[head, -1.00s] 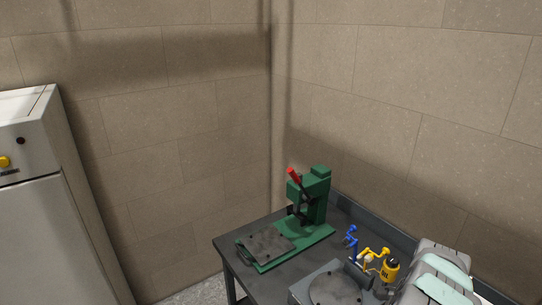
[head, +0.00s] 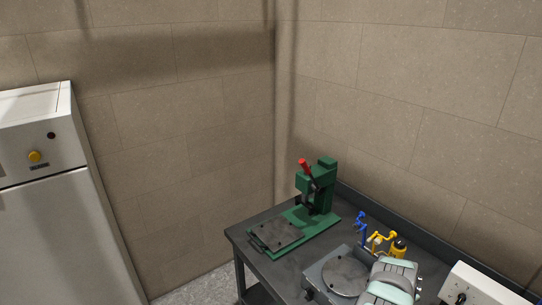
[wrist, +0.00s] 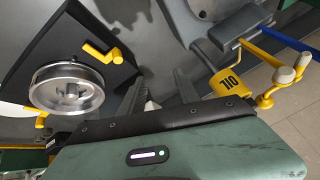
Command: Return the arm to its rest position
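My arm (head: 388,283), grey and pale green, shows at the bottom of the head view, over the bench beside the round grey plate. In the wrist view, my gripper (wrist: 160,88) has two grey ribbed fingers standing apart with no held object visible between them. A small white thing shows behind the fingers, and I cannot tell what it is. The green wrist body with a lit strip fills the bottom of the wrist view. The fingertips are not clear in the head view.
A green press (head: 318,187) with a red lever stands on the dark bench (head: 262,222). A yellow part (head: 398,247) and a blue one (head: 361,222) stand near my arm. A white box (head: 480,285) is at right. A silver round part (wrist: 66,88) shows in the wrist view.

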